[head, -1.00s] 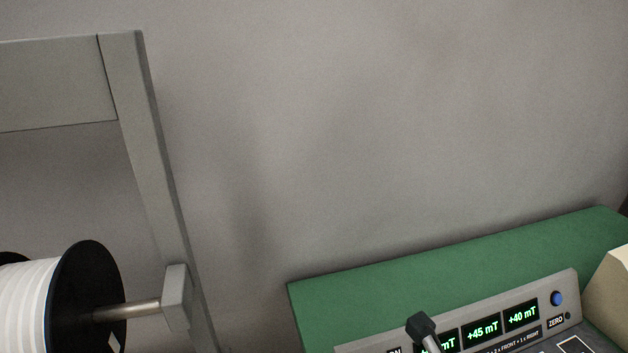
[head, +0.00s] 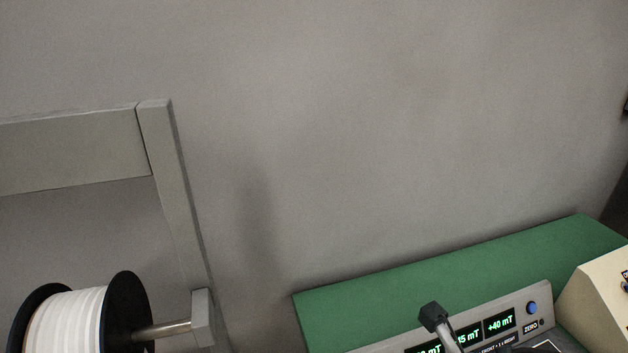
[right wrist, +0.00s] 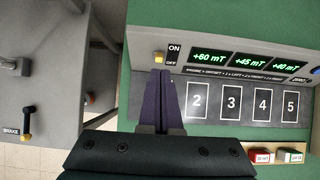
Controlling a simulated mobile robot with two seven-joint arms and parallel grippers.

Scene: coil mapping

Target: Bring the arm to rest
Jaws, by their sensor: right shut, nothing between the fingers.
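My right gripper (right wrist: 162,100) shows in the right wrist view as two dark purple fingers pressed together, with nothing between them. It is over the front left of the grey meter console (right wrist: 185,72), near the ON/OFF switch (right wrist: 158,57). I cannot tell its height above the console. My left gripper is in neither view.
A green bench top (head: 450,268) carries the console. Its displays (right wrist: 255,62) read +60, +45 and +40 mT. A black-tipped rod (head: 433,316) rises before it. A cream box (head: 600,295) stands right. A grey frame (head: 175,180) holds a white spool (head: 70,322). Numbered squares (right wrist: 231,104) lie on the console.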

